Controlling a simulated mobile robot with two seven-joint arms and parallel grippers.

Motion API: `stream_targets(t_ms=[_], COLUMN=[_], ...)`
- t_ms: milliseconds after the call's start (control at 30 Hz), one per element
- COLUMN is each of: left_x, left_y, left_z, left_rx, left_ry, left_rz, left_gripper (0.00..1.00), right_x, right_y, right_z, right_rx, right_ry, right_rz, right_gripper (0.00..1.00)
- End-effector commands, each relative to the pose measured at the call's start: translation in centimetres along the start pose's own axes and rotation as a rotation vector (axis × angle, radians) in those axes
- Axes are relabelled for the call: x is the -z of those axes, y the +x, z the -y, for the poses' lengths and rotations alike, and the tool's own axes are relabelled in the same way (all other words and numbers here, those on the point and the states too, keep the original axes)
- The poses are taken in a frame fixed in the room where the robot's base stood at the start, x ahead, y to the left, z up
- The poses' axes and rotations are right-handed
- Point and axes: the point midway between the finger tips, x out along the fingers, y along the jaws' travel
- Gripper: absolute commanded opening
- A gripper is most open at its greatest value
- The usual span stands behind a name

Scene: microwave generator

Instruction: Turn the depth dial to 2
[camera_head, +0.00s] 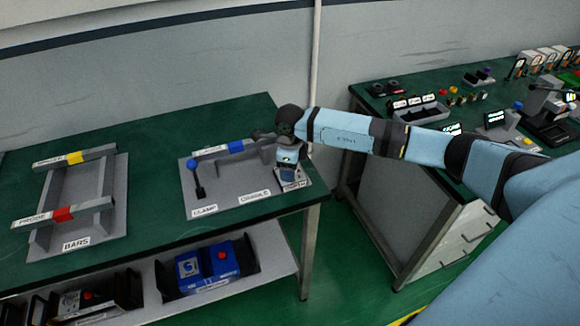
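My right arm reaches in from the right, and its wrist bends down over the right end of a grey fixture panel (232,180) on the green table. My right gripper (290,178) points down just behind a small white label there, which seems to read DEPTH (294,186). The depth dial itself is hidden behind or under my wrist and gripper, so its setting does not show. The fingers are too small and covered to tell open from shut, or whether they touch the dial. My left gripper is not in view.
The panel also carries a blue-knobbed lever (197,180) by a CLAMP label and a bar with a blue band (236,147). A grey BARS tray (118,205) stands left. A blue box (205,265) sits on the lower shelf. A second, cluttered bench stands right.

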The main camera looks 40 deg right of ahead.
Motion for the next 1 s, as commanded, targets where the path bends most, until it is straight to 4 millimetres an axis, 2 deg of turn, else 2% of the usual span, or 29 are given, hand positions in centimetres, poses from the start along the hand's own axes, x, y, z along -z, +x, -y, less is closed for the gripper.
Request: stream_targets(t_ms=[233,367,800,1000], left_x=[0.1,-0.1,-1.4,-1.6], left_y=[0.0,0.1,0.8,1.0], left_z=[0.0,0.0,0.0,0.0], left_rx=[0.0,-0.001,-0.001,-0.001], left_ry=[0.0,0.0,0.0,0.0], left_rz=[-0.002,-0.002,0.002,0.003], left_gripper=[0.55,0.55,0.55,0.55], right_x=[0.0,0.0,-0.1,0.0], right_y=[-0.1,-1.2,-10.5,-13.2], right_z=[0.0,0.1,0.1,0.1], right_rx=[0.0,0.001,0.003,0.002], right_ry=[0.0,0.0,0.0,0.0], right_rz=[0.0,0.002,0.002,0.001], right_gripper=[0.61,0.61,0.61,0.61])
